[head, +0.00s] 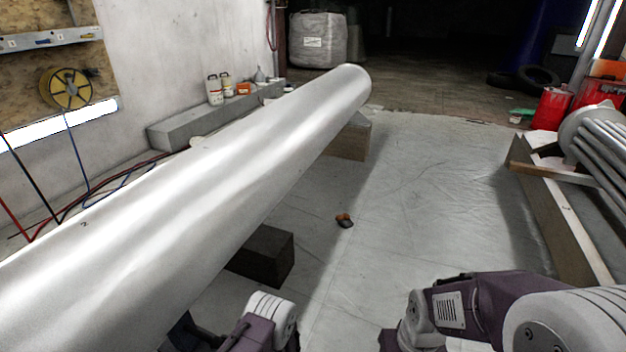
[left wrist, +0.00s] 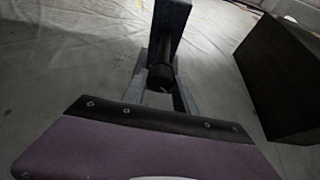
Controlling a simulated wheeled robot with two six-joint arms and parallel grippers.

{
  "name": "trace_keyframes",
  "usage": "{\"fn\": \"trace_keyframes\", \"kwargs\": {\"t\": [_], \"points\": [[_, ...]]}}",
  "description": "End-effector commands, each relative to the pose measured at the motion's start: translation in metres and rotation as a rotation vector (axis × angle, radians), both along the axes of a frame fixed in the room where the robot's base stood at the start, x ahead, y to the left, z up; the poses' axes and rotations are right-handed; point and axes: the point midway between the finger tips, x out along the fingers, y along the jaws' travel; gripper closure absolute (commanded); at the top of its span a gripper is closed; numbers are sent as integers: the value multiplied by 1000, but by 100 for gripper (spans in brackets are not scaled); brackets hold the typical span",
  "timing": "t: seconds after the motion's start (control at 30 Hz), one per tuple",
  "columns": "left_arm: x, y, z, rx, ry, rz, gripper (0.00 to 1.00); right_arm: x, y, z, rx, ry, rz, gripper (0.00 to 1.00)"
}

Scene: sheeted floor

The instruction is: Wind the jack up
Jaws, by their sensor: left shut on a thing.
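The jack (left wrist: 172,28) shows in the left wrist view as a blue-grey upright post on a narrow grey floor frame, with a dark round cylinder low on its near side. My left gripper (left wrist: 150,118) is seen from behind as a purple body with a black front edge, close in front of the jack. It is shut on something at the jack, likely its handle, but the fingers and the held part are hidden. In the head view, my left arm comes up at the bottom beside the large metal tube (head: 200,195). My right arm is at the lower right; its gripper is out of view.
A dark block (head: 264,257) stands under the tube and also shows in the left wrist view (left wrist: 285,80). Another block (head: 350,140) is under the tube's far end. A small orange-and-black object (head: 344,220) lies on open floor. A wooden-edged stand (head: 560,215) is at right.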

Motion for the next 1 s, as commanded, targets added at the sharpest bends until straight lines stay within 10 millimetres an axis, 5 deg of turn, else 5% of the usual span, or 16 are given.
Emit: {"fn": "trace_keyframes", "kwargs": {"t": [0.03, 0.3, 0.67, 0.7, 0.73, 1.0], "points": [[2, -1, -10, 22, 56, 2, 100, 0, 0, -19, 0, 0, 0, 44], [4, -2, -11, 171, 420, 2, 100, 0, 0, -67, 0, 0, 0, 44], [4, -2, 0, 223, 545, -2, 100, 0, 0, -72, 0, 0, 0, 44], [4, -2, 0, 223, 545, -2, 57, 0, 0, -72, 0, 0, 0, 44], [4, -2, 0, 223, 545, -2, 49, 0, 0, -72, 0, 0, 0, 44], [4, -2, 0, 223, 544, -3, 44, 0, 0, -72, 0, 0, 0, 44]]}}
